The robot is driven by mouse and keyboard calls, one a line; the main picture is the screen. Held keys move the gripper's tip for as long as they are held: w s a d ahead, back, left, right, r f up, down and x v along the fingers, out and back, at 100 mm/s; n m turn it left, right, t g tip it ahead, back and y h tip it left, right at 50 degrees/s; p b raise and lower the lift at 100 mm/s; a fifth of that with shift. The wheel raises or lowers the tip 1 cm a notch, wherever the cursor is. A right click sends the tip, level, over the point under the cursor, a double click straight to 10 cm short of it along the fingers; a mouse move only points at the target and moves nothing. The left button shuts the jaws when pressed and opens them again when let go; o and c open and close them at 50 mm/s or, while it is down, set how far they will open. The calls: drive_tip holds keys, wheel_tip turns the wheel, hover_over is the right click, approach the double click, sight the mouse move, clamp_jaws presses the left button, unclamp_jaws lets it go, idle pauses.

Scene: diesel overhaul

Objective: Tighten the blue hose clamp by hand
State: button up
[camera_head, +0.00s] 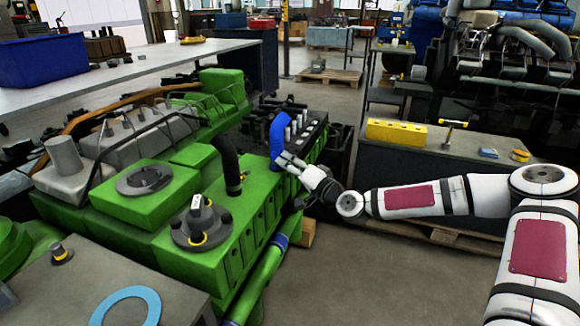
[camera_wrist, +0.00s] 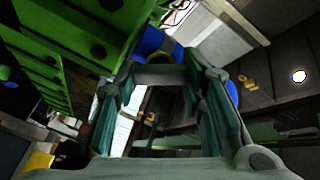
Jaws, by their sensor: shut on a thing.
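A blue hose (camera_head: 278,135) stands up from the green engine block's right side in the head view. My gripper (camera_head: 285,161) reaches in from the right, with its fingertips at the hose's lower end. In the wrist view, blue (camera_wrist: 158,40) shows just beyond and between the fingertips of my gripper (camera_wrist: 162,76). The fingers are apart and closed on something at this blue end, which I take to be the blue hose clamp. The clamp's band and screw cannot be made out clearly, and the fingers partly hide the contact.
The green engine (camera_head: 150,233) fills the left, with a black hose (camera_head: 228,160) standing on it. A workbench (camera_head: 462,143) at right carries a yellow box (camera_head: 396,132). A blue ring (camera_head: 126,306) lies at the front left. Open floor (camera_head: 355,280) lies under my arm.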

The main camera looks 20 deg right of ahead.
drive_tip(key=shift+f, duration=0.1)
idle(0.3)
drive_tip(key=o, duration=1.2)
drive_tip(key=v, duration=1.2)
